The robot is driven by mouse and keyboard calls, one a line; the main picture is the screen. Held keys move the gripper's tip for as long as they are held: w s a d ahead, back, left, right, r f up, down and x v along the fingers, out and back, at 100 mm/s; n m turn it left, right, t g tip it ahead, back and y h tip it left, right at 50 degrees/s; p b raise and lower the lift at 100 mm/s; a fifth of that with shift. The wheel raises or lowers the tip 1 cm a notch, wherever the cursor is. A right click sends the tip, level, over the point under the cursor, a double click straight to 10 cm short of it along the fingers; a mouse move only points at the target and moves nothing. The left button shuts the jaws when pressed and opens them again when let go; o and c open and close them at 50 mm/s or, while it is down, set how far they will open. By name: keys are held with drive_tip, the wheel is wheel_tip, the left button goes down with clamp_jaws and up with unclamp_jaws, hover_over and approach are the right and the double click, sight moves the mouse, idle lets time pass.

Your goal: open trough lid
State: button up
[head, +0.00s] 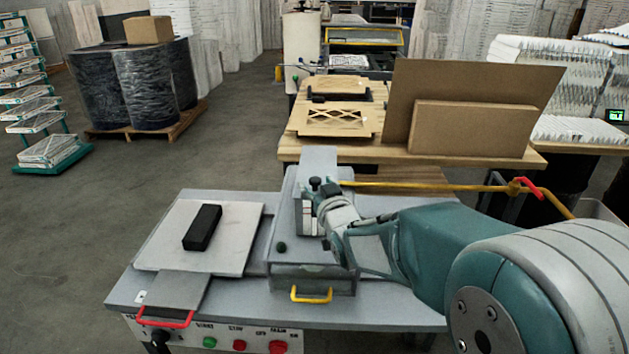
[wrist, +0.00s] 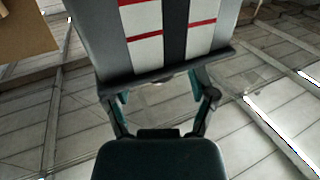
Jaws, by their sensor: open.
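A grey box-like trough unit (head: 308,270) stands in the middle of the grey bench, with a yellow handle (head: 311,294) on its front. A grey panel (head: 319,165), seemingly the lid, stands upright at its back. My gripper (head: 314,197) is beside that panel, above the unit. In the wrist view my gripper (wrist: 160,90) is open, its fingers apart below the lower edge of a grey plate (wrist: 85,45) with white, red and black stripes. I cannot tell whether the fingers touch it. My arm hides part of the unit's right side.
On the bench's left, a black block (head: 202,228) lies on a pale plate (head: 172,240). A red handle (head: 165,318) is at the front edge, beside labelled buttons. A wooden table (head: 440,168) with leaning boards stands behind. A yellow hose (head: 430,187) runs behind my arm.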

drive_tip(key=shift+x, duration=0.8)
drive_tip(key=shift+d, duration=0.1)
clamp_jaws()
drive_tip(key=shift+r, duration=0.1)
